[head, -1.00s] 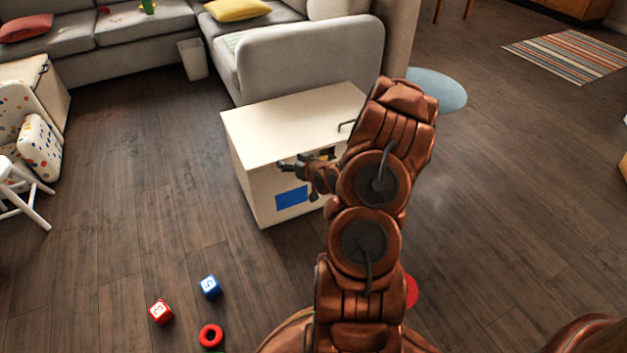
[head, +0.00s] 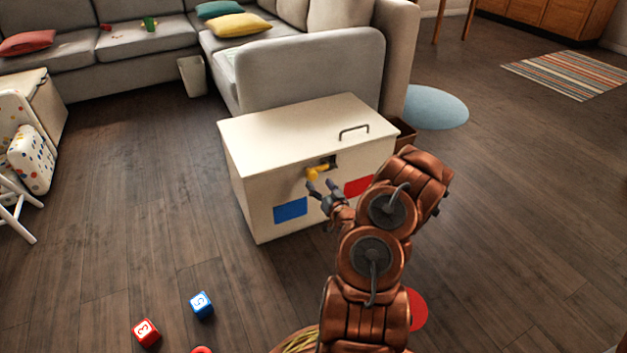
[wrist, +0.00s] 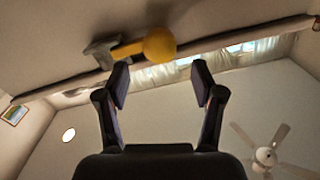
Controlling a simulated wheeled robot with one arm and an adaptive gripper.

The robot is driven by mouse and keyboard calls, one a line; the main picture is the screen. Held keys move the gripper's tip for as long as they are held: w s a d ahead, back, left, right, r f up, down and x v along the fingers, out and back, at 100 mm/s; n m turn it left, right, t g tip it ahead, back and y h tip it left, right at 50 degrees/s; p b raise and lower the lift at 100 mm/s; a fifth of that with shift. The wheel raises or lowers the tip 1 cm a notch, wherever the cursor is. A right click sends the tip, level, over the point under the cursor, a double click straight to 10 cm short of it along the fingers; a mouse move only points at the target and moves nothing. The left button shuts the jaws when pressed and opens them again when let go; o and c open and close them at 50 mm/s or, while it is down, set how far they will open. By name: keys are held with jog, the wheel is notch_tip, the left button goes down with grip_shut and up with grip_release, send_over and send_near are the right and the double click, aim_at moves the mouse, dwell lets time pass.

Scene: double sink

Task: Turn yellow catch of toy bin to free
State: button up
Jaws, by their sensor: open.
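The toy bin (head: 265,180) is a cream box with a closed lid (head: 300,122). Its yellow catch (head: 315,173) sits high on the front face, at a dark plate under the lid edge, with its knob toward the left. A blue patch (head: 290,209) is on the front's lower left, and a red patch (head: 358,186) is to the right. My gripper (head: 322,187) is open and empty, just below and in front of the catch. In the wrist view, the catch's round knob (wrist: 160,45) shows just beyond and between my open fingertips (wrist: 160,80), apart from them.
A dark handle (head: 354,129) stands on the lid. A red block (head: 146,333) and a blue block (head: 202,305) lie on the floor at front left. The grey sofa (head: 310,70) is close behind the bin.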

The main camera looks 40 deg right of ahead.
aim_at(313, 177)
jog(key=shift+b+x, duration=0.95)
jog(key=shift+x, duration=1.6)
jog(key=shift+c, duration=0.3)
grip_shut()
